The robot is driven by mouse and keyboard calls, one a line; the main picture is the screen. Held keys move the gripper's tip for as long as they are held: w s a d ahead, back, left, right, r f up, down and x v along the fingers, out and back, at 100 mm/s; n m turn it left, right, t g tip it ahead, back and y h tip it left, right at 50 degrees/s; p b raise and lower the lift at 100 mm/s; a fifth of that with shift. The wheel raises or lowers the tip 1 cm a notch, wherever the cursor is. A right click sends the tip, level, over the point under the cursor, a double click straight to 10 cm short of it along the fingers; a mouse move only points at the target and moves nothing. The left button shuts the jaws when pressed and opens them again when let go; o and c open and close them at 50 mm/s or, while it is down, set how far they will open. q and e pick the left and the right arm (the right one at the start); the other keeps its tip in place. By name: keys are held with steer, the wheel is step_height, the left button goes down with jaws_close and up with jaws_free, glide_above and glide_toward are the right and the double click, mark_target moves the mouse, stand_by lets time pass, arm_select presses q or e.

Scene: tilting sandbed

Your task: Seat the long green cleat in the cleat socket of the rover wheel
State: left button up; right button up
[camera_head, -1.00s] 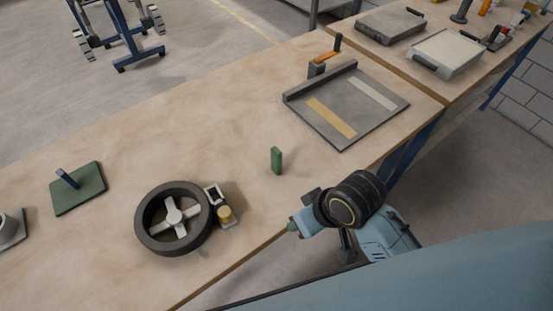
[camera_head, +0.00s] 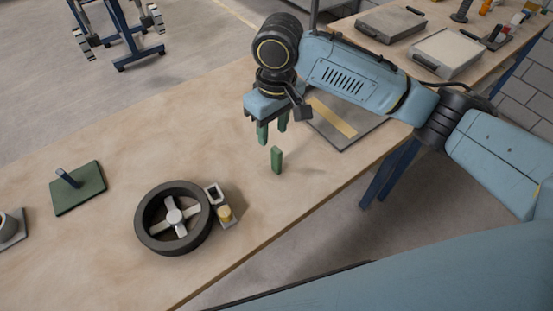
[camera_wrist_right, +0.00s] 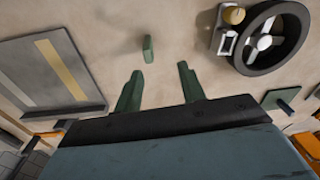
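The long green cleat (camera_head: 276,160) stands upright on the bench, right of the rover wheel. It also shows in the right wrist view (camera_wrist_right: 148,49), ahead of the fingers. The rover wheel (camera_head: 146,235) lies flat, dark-rimmed with a pale spoked hub; it also shows in the wrist view (camera_wrist_right: 298,50). The cleat socket (camera_head: 213,196) appears to be the pale block with a dark opening at the wheel's right side. My right gripper (camera_head: 273,137) is open and empty, its green fingers pointing down above and behind the cleat. My left gripper is not in view.
A grey tray with a yellow strip (camera_head: 334,117) lies behind my right arm. A small yellow cylinder (camera_head: 225,213) sits beside the wheel. A green plate with a blue peg (camera_head: 85,197) is at left. The bench between plate and right gripper is clear.

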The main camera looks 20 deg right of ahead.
mark_target(277, 149)
steer(key=shift+m+h, duration=0.3)
steer(key=shift+m, duration=0.1)
steer(key=f, duration=0.1)
steer(key=w+d+f, duration=0.1)
steer(key=f, duration=0.1)
steer(key=d+f+b, duration=0.1)
steer(key=f, duration=0.1)
steer(key=shift+w+f, duration=0.2)
steer(key=shift+w, duration=0.1)
steer(key=f, duration=0.2)
steer(key=f+b, duration=0.1)
steer(key=f, duration=0.2)
steer(key=shift+w+a+f, duration=0.1)
steer(key=shift+a+f, duration=0.2)
steer(key=shift+f, duration=0.1)
jaws_close()
